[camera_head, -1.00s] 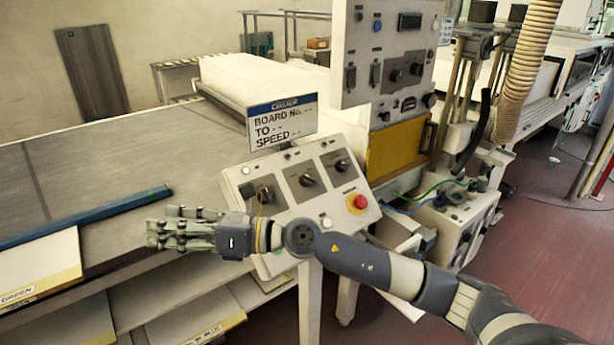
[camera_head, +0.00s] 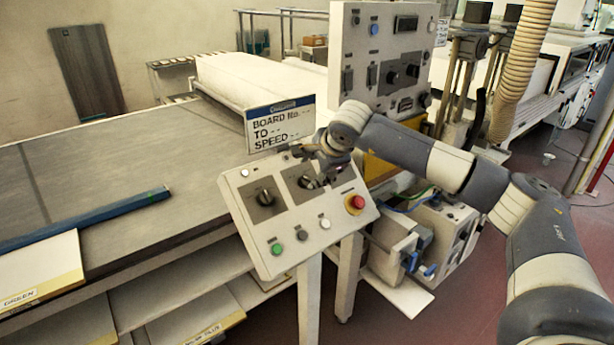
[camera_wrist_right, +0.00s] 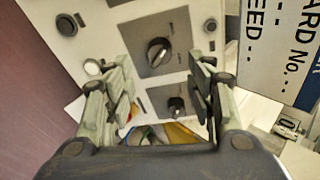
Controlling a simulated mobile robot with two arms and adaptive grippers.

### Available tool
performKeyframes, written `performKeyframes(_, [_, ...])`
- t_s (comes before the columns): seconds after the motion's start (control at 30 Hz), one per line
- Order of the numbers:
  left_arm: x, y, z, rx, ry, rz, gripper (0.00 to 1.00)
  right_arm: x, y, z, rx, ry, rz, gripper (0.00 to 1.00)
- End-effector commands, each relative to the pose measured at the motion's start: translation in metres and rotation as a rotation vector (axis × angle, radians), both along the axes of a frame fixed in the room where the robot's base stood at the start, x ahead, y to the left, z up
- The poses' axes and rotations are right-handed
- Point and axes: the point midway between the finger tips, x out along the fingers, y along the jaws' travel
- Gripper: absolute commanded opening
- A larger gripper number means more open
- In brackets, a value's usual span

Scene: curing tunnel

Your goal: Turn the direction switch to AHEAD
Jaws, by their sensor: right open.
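The sloped control panel (camera_head: 289,243) carries a row of black rotary knobs on dark plates. The left knob (camera_head: 265,197) is clear in the head view. The middle knob (camera_head: 307,183) is partly covered by my right gripper (camera_head: 318,172), which points down over the panel. The right knob is hidden behind my wrist. In the right wrist view, my right gripper (camera_wrist_right: 159,100) has its fingers apart and empty. A near knob (camera_wrist_right: 158,52) lies above the fingertips, and a farther knob (camera_wrist_right: 177,105) shows between the fingers. The knob labels are too small to read. My left gripper is out of view.
A red stop button (camera_head: 354,203), a green button (camera_head: 276,249) and white buttons are on the panel. A sign reading BOARD No. (camera_head: 280,124) stands behind it. A tall switch cabinet (camera_head: 385,45) rises behind my right arm.

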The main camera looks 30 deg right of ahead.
Motion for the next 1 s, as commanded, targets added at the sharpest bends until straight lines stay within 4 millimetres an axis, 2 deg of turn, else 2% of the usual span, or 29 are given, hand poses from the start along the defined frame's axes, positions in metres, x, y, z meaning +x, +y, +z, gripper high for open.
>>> performKeyframes(0.1, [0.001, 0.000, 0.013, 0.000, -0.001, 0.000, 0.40, 0.016, -0.002, -0.017, 0.001, 0.005, 0.000, 0.50])
performKeyframes(0.4, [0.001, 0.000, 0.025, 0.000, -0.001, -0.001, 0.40, 0.043, -0.007, -0.050, 0.004, 0.002, 0.000, 0.50])
performKeyframes(0.83, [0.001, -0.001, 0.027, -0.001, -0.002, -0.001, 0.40, 0.049, -0.008, -0.058, 0.004, 0.000, 0.002, 0.50])
performKeyframes(0.87, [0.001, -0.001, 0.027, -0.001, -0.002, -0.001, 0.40, 0.049, -0.008, -0.058, 0.004, -0.001, 0.002, 0.48])
performKeyframes(1.0, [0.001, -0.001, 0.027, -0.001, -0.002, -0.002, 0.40, 0.049, -0.008, -0.058, 0.004, -0.001, 0.002, 0.16])
